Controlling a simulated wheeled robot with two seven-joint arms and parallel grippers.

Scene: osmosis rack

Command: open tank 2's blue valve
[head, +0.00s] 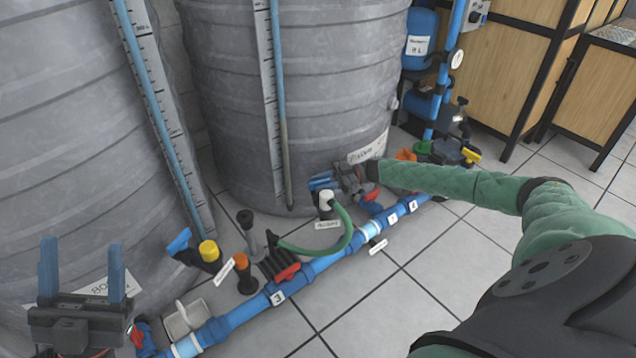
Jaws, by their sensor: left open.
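Two large grey ribbed tanks stand here: the left tank (70,150) and the middle tank (225,110), each with a paper label. I cannot read which is tank 2. A blue valve handle (179,242) stands tilted beside a yellow cap between the tanks. My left gripper (82,245) is at the lower left, its two blue fingers upright, apart and empty, well away from that handle. My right gripper (320,183) is at the foot of the middle tank, over the fittings there. Its blue fingers look close together; whether they touch or grip a valve cannot be told.
A blue pipe (325,262) with numbered tags runs diagonally along the floor. Red-handled valves (287,273), a green hose (345,235) and an orange-capped fitting (243,262) rise along it. Wooden cabinets (500,70) stand back right. The tiled floor in front is clear.

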